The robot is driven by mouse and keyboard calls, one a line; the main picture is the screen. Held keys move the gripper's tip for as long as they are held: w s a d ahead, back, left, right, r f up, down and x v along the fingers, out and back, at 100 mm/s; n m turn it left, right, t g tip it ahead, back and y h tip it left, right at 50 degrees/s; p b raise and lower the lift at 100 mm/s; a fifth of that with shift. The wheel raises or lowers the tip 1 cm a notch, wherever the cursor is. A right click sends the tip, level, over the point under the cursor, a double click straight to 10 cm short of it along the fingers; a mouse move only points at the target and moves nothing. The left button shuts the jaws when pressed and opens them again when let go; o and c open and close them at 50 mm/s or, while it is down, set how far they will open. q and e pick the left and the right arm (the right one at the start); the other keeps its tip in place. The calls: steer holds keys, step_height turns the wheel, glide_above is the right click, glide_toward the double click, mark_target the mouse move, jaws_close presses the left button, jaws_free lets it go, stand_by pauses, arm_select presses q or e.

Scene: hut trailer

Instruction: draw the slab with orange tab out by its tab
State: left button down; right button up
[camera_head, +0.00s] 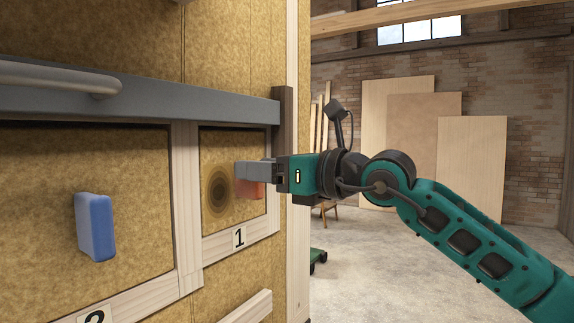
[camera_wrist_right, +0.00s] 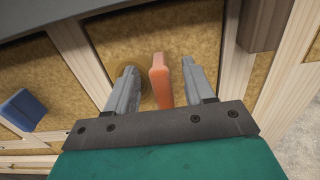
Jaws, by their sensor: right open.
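The slab with the orange tab (camera_head: 216,188) is set in the compartment labelled 1, flush within its wooden frame. Its orange tab (camera_wrist_right: 161,80) shows between the two fingers in the right wrist view, with a gap on each side. In the head view the tab (camera_head: 250,189) is partly hidden behind the fingers. My right gripper (camera_head: 243,176) is open around the tab, coming in from the right. In the right wrist view its fingertips (camera_wrist_right: 160,72) lie on either side of the tab. My left gripper is not in view.
A slab with a blue tab (camera_head: 95,227) sits in compartment 2 to the left. A grey bar (camera_head: 150,100) with a handle (camera_head: 60,78) runs above both compartments. A dark upright block (camera_head: 283,120) stands at the right edge. Open floor (camera_head: 400,260) lies to the right.

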steer(key=shift+w+a, duration=0.25)
steer(key=shift+a, duration=0.15)
jaws_close()
stand_by(0.4)
